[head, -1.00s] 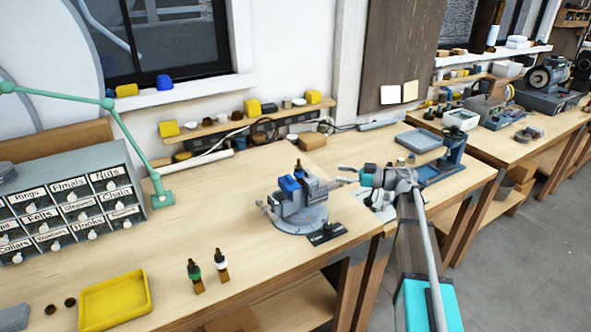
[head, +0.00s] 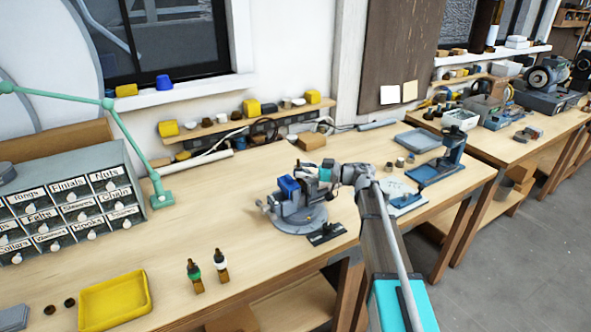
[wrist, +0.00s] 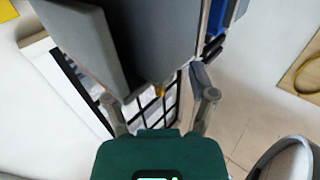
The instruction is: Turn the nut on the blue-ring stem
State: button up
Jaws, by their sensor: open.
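The grey bench vise (head: 300,216) stands on the wooden bench with blue parts (head: 289,187) at its jaws. My gripper (head: 305,173) is at the top right of the vise, covering the spot above its jaws. In the wrist view, my gripper (wrist: 162,112) is open, its two fingers spread below the grey vise body (wrist: 140,35). A small brass-coloured tip (wrist: 160,90) shows between and beyond the fingers, apart from them. I cannot make out a blue ring or the nut. Two other dark-capped stems stand on the bench, one with a green ring (head: 194,275), one with a white ring (head: 221,266).
A yellow tray (head: 116,300) lies at the front left. A labelled drawer cabinet (head: 70,205) and a green lamp arm (head: 130,140) stand at the left. A flat black piece (head: 327,234) lies before the vise.

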jog(key=shift+a, duration=0.65)
